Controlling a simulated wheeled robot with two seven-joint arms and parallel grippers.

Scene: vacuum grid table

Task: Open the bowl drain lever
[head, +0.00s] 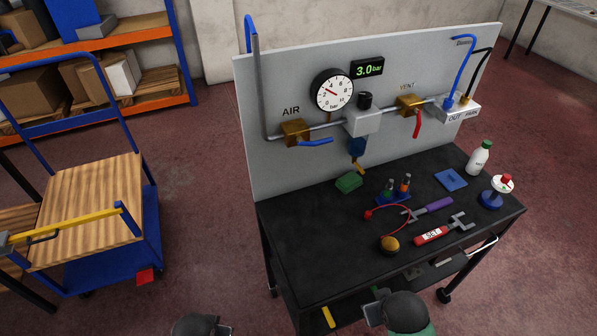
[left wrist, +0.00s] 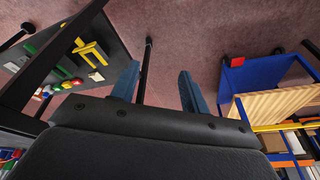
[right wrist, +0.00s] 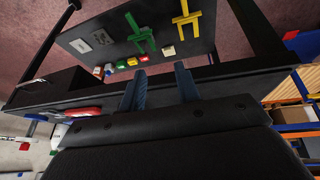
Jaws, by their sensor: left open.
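A small yellow lever (head: 358,168) shows under the bowl, angled down to the right. A green block or tray (head: 348,182) sits on the black tabletop below it. My left gripper (left wrist: 156,72) is open and empty in the left wrist view, off the table's front left. My right gripper (right wrist: 158,76) is open and empty in the right wrist view, by the table's front edge. Both are far from the lever; the head view shows only part of them.
A blue AIR handle (head: 315,142) and a red VENT handle (head: 417,124) stick out from the panel. A wooden-topped blue cart (head: 90,205) stands at left.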

